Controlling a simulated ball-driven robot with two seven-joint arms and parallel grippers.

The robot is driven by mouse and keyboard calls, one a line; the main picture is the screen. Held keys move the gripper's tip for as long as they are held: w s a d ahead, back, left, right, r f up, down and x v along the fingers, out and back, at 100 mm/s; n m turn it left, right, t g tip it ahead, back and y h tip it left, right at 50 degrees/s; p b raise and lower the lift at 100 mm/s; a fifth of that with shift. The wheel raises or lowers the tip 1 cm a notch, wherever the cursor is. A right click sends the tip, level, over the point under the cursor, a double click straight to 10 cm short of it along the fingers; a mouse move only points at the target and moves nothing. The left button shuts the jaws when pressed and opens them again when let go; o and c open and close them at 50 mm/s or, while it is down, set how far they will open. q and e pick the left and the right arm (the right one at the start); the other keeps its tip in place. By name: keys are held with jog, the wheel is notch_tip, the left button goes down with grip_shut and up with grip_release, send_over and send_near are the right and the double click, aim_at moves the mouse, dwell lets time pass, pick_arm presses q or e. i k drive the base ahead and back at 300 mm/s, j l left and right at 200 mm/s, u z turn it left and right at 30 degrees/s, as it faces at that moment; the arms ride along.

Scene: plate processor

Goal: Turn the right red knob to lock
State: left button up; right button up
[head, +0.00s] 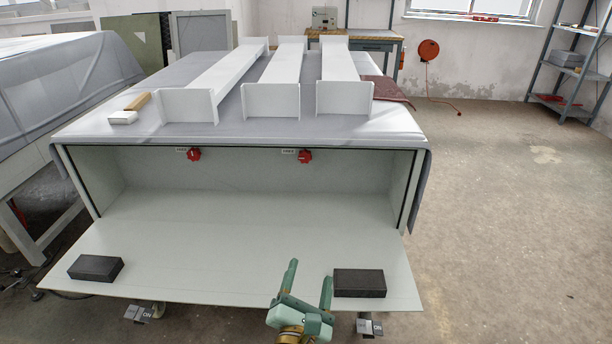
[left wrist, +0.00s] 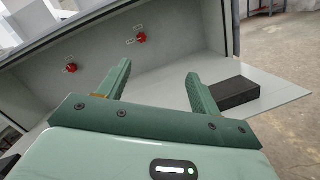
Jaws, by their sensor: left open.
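The right red knob (head: 304,157) sits under the top front edge of the plate processor (head: 250,190), beside a small white label. It also shows in the left wrist view (left wrist: 141,39), ahead of the fingers and to the left of the right finger. A second red knob (head: 194,155) sits further left and shows in the left wrist view (left wrist: 71,68). My left gripper (head: 309,277) is open and empty, low over the front of the lowered panel, well short of the right knob. In the left wrist view its two green fingers (left wrist: 154,80) are spread. My right gripper is not in view.
Black blocks lie on the lowered panel (head: 230,255): one at left (head: 95,268), one at right (head: 359,283) close beside my left gripper. White beams (head: 270,98) lie on top of the processor. The space between gripper and knobs looks clear.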

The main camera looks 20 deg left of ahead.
aim_at(305, 156)
jog(key=i+j, duration=0.2)
jog(key=i, duration=0.3)
jog(key=i+j, duration=0.2)
jog(key=i, duration=0.25)
